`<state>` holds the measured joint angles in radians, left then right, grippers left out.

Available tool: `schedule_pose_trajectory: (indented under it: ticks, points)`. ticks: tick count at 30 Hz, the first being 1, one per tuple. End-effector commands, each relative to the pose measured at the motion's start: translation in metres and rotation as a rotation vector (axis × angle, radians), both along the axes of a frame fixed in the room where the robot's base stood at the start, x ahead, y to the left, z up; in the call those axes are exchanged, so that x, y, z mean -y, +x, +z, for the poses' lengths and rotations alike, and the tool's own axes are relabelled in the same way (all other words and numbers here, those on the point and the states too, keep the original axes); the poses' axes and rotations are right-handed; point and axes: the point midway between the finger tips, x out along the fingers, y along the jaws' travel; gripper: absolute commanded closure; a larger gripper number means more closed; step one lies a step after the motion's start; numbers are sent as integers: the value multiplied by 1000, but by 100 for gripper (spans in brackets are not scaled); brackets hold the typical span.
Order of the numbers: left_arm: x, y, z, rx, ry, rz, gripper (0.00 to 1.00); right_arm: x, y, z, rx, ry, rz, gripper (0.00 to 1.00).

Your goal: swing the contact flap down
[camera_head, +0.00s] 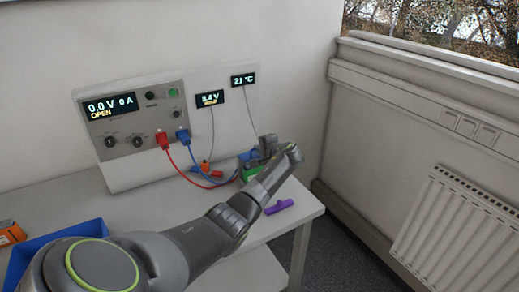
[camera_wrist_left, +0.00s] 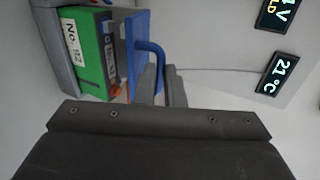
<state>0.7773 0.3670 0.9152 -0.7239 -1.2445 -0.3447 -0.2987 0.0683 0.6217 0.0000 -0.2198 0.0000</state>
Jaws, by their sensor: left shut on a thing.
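The contact flap is a blue plate (camera_wrist_left: 130,45) with a curved blue handle (camera_wrist_left: 152,50) in the left wrist view. It lies along one side of the green battery (camera_wrist_left: 92,45); whether they touch is unclear. In the head view, blue parts (camera_head: 246,155) show just above the green battery (camera_head: 250,174). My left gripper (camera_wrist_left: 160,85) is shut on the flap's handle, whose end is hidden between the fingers. In the head view, the left gripper (camera_head: 265,148) is at the fixture and partly covers it. My right gripper is in neither view.
The cycler (camera_head: 135,125) reads 0.0 V, 0 A and OPEN, with red and blue leads running to the fixture. A purple object (camera_head: 279,207) lies near the table's right edge. A blue tray (camera_head: 60,244) and orange box (camera_head: 10,233) are at the left.

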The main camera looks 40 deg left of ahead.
Motion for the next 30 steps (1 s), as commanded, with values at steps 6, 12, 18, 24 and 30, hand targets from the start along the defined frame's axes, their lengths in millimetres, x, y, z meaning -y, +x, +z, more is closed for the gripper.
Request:
schedule_pose_trajectory:
  ticks: [6,12,18,24,30]
  points:
    - [7,-2,-14,-2,-10,-2,100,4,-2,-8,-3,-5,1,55]
    - [10,-4,-21,-3,-12,-1,100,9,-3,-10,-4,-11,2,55]
    - [12,-5,-26,-7,-15,-1,100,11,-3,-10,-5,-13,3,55]
    - [13,-6,-29,-11,-19,-1,100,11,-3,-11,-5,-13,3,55]
    - [13,-6,-31,-15,-21,1,100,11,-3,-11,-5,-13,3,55]
